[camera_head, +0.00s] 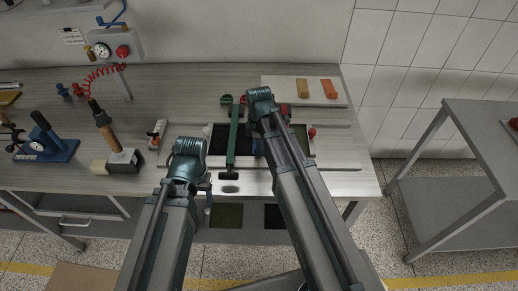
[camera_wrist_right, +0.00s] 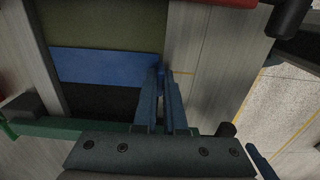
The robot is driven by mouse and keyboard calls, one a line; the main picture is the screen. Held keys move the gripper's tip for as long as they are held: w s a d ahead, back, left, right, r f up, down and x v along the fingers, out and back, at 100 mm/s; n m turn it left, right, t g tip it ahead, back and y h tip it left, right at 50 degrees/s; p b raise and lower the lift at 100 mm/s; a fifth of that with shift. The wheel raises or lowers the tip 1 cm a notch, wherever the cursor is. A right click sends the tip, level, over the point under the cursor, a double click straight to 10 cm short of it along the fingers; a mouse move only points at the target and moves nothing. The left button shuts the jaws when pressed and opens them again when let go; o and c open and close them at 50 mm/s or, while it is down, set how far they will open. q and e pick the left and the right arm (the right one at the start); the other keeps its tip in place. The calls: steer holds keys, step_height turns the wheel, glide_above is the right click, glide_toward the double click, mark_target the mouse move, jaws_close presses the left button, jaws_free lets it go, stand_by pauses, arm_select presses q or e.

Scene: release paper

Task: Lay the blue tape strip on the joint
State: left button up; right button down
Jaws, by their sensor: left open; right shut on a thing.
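The blue tape strip (camera_wrist_right: 100,67) shows in the right wrist view, lying flat across the line between an olive sheet (camera_wrist_right: 105,25) and a black sheet (camera_wrist_right: 100,101). The joint itself is hidden under the strip or too fine to see. My right gripper (camera_wrist_right: 163,76) is shut on the right end of the strip. In the head view my right arm hides most of the strip, with a small bit of blue (camera_head: 259,147) showing. My left gripper (camera_head: 208,197) is open and empty at the front edge of the bench.
A green bar (camera_head: 233,140) with a black handle crosses the work area between my arms. A board (camera_head: 280,88) with yellow and orange pieces lies behind. A hammer-like tool (camera_head: 123,160), a blue press (camera_head: 47,147) and a gauge unit stand left. A grey side table (camera_head: 480,130) stands right.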

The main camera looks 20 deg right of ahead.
steer(key=c, duration=0.9)
jaws_free()
steer(key=shift+r, duration=0.1)
step_height(320, 180, up, 14)
steer(key=p, duration=1.3)
steer(key=shift+f+p, duration=0.2)
steer(key=shift+p, duration=0.2)
steer(key=s+a+f+m+b, duration=0.1)
steer(key=s+a+m, duration=0.2)
steer(key=s, duration=0.1)
steer(key=s+a+f+m+b, duration=0.1)
steer(key=s+a+m, duration=0.3)
steer(key=s, duration=0.1)
steer(key=s+a+f+m+h+b, duration=0.1)
steer(key=s+a+m, duration=0.2)
steer(key=s+m, duration=0.1)
steer(key=shift+s+a+f+b, duration=0.25)
steer(key=shift+s+f+b, duration=0.15)
steer(key=shift+s, duration=0.25)
